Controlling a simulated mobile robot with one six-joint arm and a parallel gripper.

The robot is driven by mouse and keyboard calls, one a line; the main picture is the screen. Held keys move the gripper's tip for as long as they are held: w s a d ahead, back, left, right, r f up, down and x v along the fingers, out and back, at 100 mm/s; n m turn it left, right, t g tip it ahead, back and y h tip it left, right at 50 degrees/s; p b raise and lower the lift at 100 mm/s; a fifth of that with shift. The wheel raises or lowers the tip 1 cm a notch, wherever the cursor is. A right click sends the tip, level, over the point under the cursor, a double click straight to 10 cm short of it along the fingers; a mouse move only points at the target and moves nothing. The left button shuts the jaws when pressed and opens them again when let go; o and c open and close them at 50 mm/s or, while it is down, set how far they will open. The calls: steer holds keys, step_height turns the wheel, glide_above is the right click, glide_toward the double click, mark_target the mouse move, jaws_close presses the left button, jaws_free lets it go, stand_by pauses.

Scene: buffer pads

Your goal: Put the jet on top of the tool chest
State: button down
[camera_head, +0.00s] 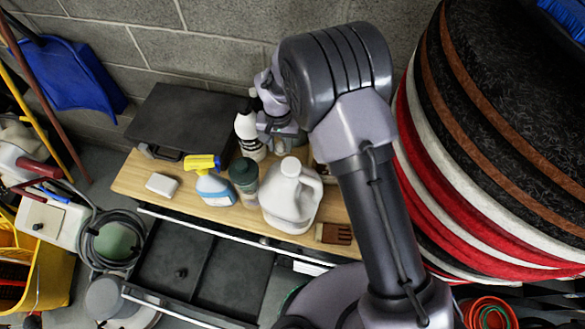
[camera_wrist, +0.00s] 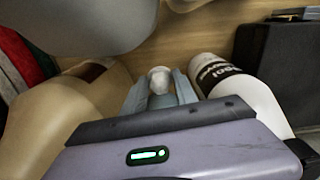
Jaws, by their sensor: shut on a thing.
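My gripper (camera_head: 280,140) is low over the wooden top of the tool chest (camera_head: 130,185), toward the back, partly hidden behind my own arm. In the wrist view my gripper (camera_wrist: 160,92) is shut on a small, rounded, pale grey thing (camera_wrist: 160,79), which I take to be the jet. Only its end shows between the fingers. The wooden top (camera_wrist: 205,40) lies beyond it; I cannot tell whether the held thing touches it. The chest has an open drawer (camera_head: 200,270) in front.
A white labelled bottle (camera_head: 247,128) stands close beside my gripper. A white jug (camera_head: 291,195), a dark-capped bottle (camera_head: 243,178), a yellow-topped spray bottle (camera_head: 213,187), a white block (camera_head: 162,185), a brush (camera_head: 334,233) and a black case (camera_head: 185,115) crowd the top. Large round pads (camera_head: 500,130) stand right.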

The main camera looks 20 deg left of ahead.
steer(key=f, duration=1.1)
steer(key=shift+w+p, duration=0.25)
steer(key=shift+p, duration=0.15)
steer(key=shift+r, duration=0.1)
steer(key=shift+s+f+b, duration=0.1)
steer(key=shift+f+b, duration=0.1)
steer(key=shift+b, duration=0.1)
steer(key=c, duration=1)
jaws_free()
steer(key=shift+o, duration=0.2)
steer(key=shift+r, duration=0.1)
steer(key=shift+r+p, duration=0.4)
step_height(320, 180, up, 12)
steer(key=shift+f+b, duration=0.25)
steer(key=shift+b, duration=0.35)
